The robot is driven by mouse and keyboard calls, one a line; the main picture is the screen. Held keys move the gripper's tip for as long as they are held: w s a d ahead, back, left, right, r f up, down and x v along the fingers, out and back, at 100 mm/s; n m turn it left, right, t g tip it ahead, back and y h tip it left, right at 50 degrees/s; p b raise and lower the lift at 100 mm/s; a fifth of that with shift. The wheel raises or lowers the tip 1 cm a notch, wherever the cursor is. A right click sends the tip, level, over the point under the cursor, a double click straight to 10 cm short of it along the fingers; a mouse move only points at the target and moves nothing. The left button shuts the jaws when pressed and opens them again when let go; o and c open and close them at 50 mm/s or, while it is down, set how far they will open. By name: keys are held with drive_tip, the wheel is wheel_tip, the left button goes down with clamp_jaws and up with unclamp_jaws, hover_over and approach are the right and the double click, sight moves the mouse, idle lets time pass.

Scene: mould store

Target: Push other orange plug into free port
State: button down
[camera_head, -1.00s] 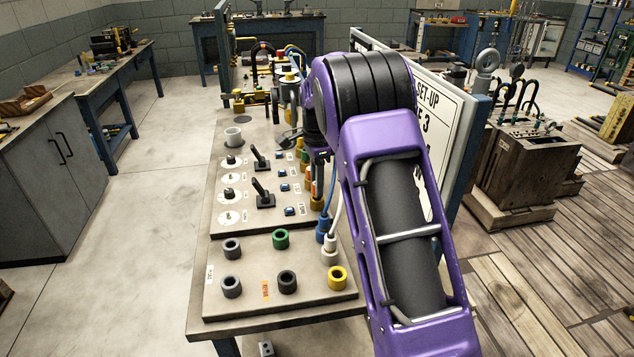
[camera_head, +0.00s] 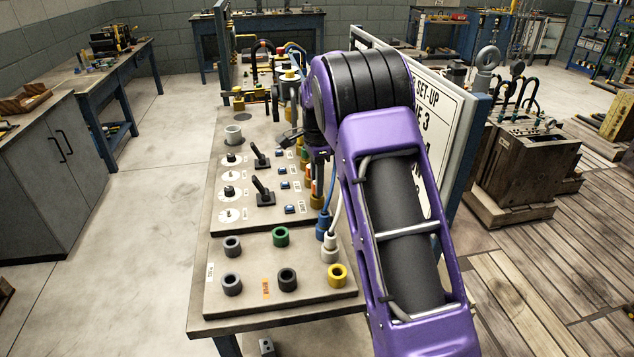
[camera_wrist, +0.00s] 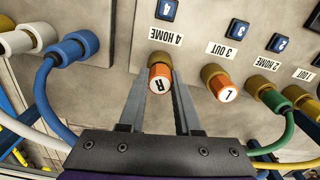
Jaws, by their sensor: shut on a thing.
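In the wrist view, an orange plug with a white end marked R (camera_wrist: 159,83) is between the two fingers of my gripper (camera_wrist: 159,105), which is shut on it. It lines up with a brass collar port (camera_wrist: 158,68) below the "4 HOME" label. How deep it sits cannot be told. Another orange plug, marked L (camera_wrist: 225,92), sits in a brass collar (camera_wrist: 211,72) by the "3 OUT" label, to the right of my gripper and apart from it. In the head view my arm largely hides the gripper and plugs beside the panel's right edge.
In the head view the panel (camera_head: 215,262) carries levers, dials and collars. A sign board (camera_head: 452,165) stands close right of my arm.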

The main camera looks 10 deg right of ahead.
drive_tip(key=shift+f, duration=0.45)
idle(0.3)
drive_tip(key=c, duration=0.5)
unclamp_jaws()
drive_tip(key=o, duration=0.4)
drive_tip(key=shift+r, duration=0.15)
drive_tip(key=shift+r+p, duration=2.1)
drive_tip(key=shift+r, duration=1.55)
